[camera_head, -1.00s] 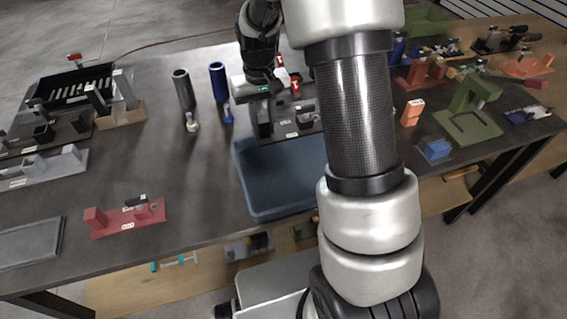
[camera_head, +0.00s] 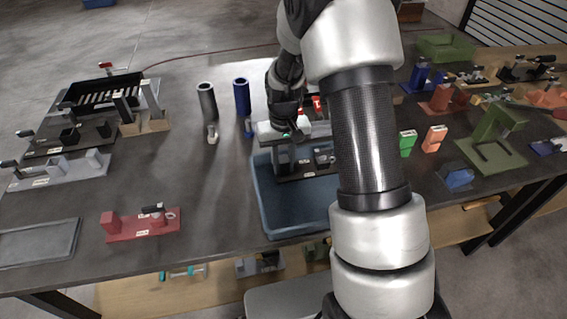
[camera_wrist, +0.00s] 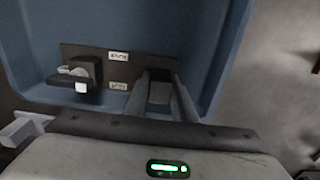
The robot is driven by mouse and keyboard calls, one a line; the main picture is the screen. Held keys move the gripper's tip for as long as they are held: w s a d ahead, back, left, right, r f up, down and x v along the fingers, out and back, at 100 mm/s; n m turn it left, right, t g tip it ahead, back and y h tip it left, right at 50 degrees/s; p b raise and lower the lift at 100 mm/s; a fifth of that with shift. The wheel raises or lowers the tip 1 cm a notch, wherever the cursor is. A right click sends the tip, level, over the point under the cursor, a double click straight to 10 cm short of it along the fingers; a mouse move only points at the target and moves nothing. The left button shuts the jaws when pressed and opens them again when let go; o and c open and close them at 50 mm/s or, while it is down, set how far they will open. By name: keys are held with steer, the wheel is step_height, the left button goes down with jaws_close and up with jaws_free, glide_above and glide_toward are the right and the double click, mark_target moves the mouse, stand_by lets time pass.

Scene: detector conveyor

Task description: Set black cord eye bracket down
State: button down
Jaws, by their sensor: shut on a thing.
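The black cord eye bracket (camera_head: 322,172) is a dark flat plate with upright blocks and small white labels. It is over the back part of the blue tray (camera_head: 262,205). My gripper (camera_head: 284,160) is shut on one upright block of it. In the wrist view the bracket's plate (camera_wrist: 97,66) lies level over the tray's floor (camera_wrist: 130,25), with my gripper's fingers (camera_wrist: 160,88) on either side of the block. A second dark block with a pale knob stands at the plate's left. I cannot tell whether the plate touches the tray floor.
A dark cylinder (camera_head: 207,101) and a blue cylinder (camera_head: 242,97) stand behind the tray to the left. A red bracket (camera_head: 140,226) and a grey tray (camera_head: 38,243) are at front left. Green (camera_head: 407,143) and orange (camera_head: 434,138) blocks stand to the right.

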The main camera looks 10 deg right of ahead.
steer(key=c, duration=1.5)
jaws_free()
